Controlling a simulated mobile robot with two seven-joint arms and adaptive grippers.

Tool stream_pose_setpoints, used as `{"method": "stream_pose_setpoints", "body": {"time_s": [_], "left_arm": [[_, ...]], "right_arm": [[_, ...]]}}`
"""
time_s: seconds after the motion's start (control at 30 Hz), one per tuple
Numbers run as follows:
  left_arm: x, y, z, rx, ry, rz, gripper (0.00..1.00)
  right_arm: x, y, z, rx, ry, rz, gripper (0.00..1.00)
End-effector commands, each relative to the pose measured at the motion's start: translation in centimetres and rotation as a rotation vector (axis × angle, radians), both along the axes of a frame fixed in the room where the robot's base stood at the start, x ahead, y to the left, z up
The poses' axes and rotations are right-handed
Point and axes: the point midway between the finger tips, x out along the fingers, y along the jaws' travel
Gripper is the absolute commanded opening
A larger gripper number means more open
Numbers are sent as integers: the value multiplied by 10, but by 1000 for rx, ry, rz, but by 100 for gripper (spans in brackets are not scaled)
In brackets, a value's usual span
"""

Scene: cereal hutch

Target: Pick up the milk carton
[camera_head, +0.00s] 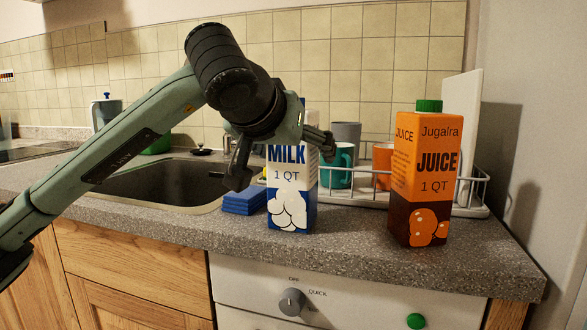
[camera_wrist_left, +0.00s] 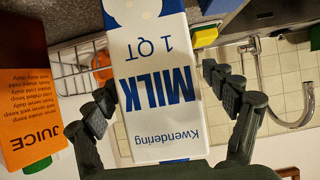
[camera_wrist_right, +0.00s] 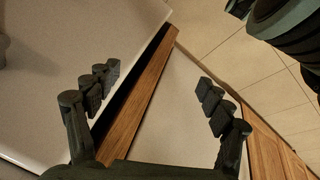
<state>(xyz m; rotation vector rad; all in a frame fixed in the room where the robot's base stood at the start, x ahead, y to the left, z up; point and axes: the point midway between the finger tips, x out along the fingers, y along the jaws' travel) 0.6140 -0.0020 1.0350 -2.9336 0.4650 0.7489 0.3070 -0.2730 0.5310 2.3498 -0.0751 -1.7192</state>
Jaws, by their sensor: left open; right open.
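The milk carton (camera_head: 291,190), white and blue with a "MILK 1 QT" label, stands upright on the counter near its front edge. My left gripper (camera_head: 283,155) is at the carton's upper part, open, with one finger on each side in the head view. In the left wrist view the carton (camera_wrist_left: 150,85) lies between the two open fingers (camera_wrist_left: 160,100), and small gaps show beside it. The arm hides the carton's top in the head view. My right gripper (camera_wrist_right: 155,105) is open and empty in the right wrist view, near white and wooden cabinet fronts.
An orange juice carton (camera_head: 421,180) with a green cap stands to the right. A dish rack (camera_head: 470,190) with cups is behind. Blue sponges (camera_head: 245,200) lie left of the milk, beside the sink (camera_head: 165,190). Counter is clear between the two cartons.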

Motion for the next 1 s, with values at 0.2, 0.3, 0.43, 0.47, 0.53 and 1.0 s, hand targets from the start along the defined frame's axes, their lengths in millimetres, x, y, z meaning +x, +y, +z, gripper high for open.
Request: {"method": "stream_pose_setpoints", "body": {"time_s": [0.2, 0.3, 0.43, 0.47, 0.53, 1.0], "left_arm": [[0, 0, 0, -1, 0, 0, 60], [0, 0, 0, -1, 0, 0, 47], [0, 0, 0, -1, 0, 0, 31], [0, 0, 0, -1, 0, 0, 28], [0, 0, 0, -1, 0, 0, 19], [0, 0, 6, -4, -8, 1, 0]], "right_arm": [[0, 0, 0, 0, 0, 0, 80], [0, 0, 0, 0, 0, 0, 80], [0, 0, 0, 0, 0, 0, 80], [0, 0, 0, 0, 0, 0, 80], [0, 0, 0, 0, 0, 0, 80], [0, 0, 0, 0, 0, 0, 80]]}}
